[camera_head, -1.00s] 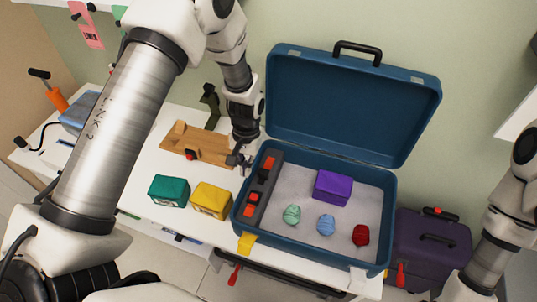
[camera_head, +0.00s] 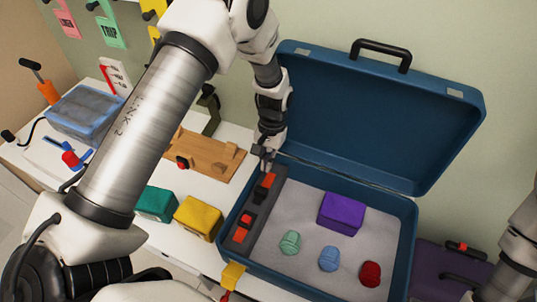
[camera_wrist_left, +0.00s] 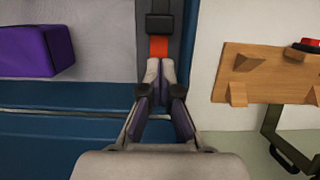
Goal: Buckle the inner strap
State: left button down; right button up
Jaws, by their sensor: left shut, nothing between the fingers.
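The open blue suitcase (camera_head: 315,262) stands on the white table. The inner strap runs along its left side on a dark grey strip (camera_head: 262,222). An orange-red strap piece (camera_head: 268,180) with a black buckle part (camera_head: 259,196) is at the far end; a red piece (camera_head: 247,218) and an orange piece (camera_head: 240,235) are at the near end. My left gripper (camera_head: 264,164) is shut and empty at the far end of the strap. In the left wrist view its fingertips (camera_wrist_left: 160,68) are at the orange webbing (camera_wrist_left: 159,47), just short of the black buckle part (camera_wrist_left: 160,22). Contact is unclear. My right gripper is out of view.
A purple box (camera_head: 341,213) and green, blue and red rolled items lie in the suitcase. Teal (camera_head: 156,203) and yellow boxes (camera_head: 198,217) and a wooden board (camera_head: 206,155) lie left of it. The raised lid (camera_head: 380,120) stands behind.

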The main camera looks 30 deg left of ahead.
aim_at(261, 192)
pick_arm(q)
jog(key=p+x, duration=0.1)
jog(key=x, duration=0.4)
jog(key=shift+f, duration=0.3)
